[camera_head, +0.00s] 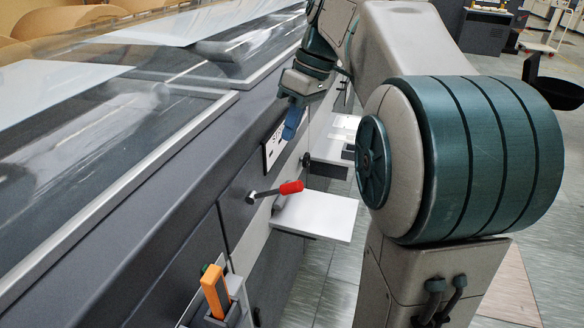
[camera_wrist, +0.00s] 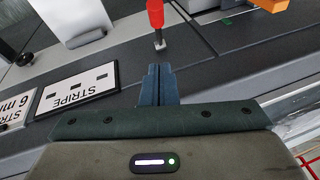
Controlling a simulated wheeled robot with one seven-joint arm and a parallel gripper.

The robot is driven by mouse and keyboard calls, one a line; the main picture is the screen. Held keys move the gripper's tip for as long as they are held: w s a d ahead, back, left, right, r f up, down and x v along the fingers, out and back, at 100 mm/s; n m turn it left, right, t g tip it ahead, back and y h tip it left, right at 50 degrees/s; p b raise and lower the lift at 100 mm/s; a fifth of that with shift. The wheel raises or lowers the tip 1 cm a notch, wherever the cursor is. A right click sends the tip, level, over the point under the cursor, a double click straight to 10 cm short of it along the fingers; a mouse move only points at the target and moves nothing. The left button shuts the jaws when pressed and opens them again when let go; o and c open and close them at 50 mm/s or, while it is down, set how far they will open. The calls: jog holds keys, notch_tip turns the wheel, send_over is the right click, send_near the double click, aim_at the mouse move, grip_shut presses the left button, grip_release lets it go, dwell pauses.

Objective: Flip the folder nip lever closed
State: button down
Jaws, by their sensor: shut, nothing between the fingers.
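A lever with a red grip (camera_head: 290,187) on a thin metal rod sticks out from the side of the dark machine, pointing right and slightly up. No readable label marks it as the folder nip lever. In the wrist view its red grip (camera_wrist: 155,13) is at the top edge, partly cut off, with its rod running down to a pivot on the panel. My gripper (camera_head: 289,130) is beyond the lever, beside the machine's side, apart from it. Its blue fingers (camera_wrist: 158,84) are shut and empty, just below the lever's pivot in the wrist view.
A plate reading STRIPE (camera_wrist: 82,90) is on the panel. A white shelf (camera_head: 318,215) juts out below the lever. An orange handle (camera_head: 213,290) stands nearer the camera. A black knob (camera_head: 306,159) lies beyond the lever. Open floor is to the right.

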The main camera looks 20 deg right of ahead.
send_over(285, 185)
jog(key=w, duration=0.2)
notch_tip(285, 185, down, 6)
jog(key=r, duration=0.1)
jog(key=shift+s+d+f, duration=0.25)
jog(key=shift+s+f, duration=0.05)
jog(key=shift+f, duration=0.25)
jog(key=shift+s+d+f, duration=0.2)
jog(key=shift+s+f, duration=0.1)
jog(key=shift+f, duration=0.25)
jog(key=shift+s+d+f, duration=0.25)
jog(key=shift+s+f, duration=0.05)
jog(key=shift+f, duration=0.25)
jog(key=shift+f, duration=0.15)
